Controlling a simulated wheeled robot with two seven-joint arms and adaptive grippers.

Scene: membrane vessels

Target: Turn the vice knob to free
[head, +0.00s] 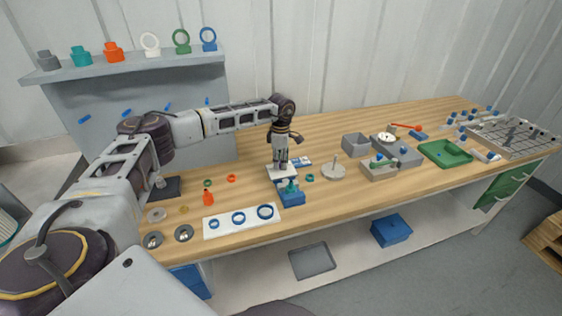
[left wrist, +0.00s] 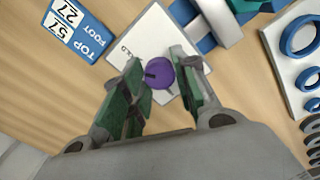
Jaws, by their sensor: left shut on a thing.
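The vice knob is a round purple knob (left wrist: 159,74) with a dark mark, on a white square plate (left wrist: 150,34). The plate's lettering is partly hidden; "LD" shows beside the fingers. My left gripper (left wrist: 156,62) points down over the plate, its two green-padded fingers on either side of the knob and shut on it. In the head view my left gripper (head: 281,164) stands over the plate and hides the knob. The blue vice (head: 291,197) with a teal piece (head: 290,186) on it is right beside the plate. My right gripper is not in view.
A blue and white label card (left wrist: 72,28) lies beside the plate. A white board with blue rings (head: 228,228) lies in front of the vice. A grey round stand (head: 333,172) and grey bins (head: 356,145) stand to the right.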

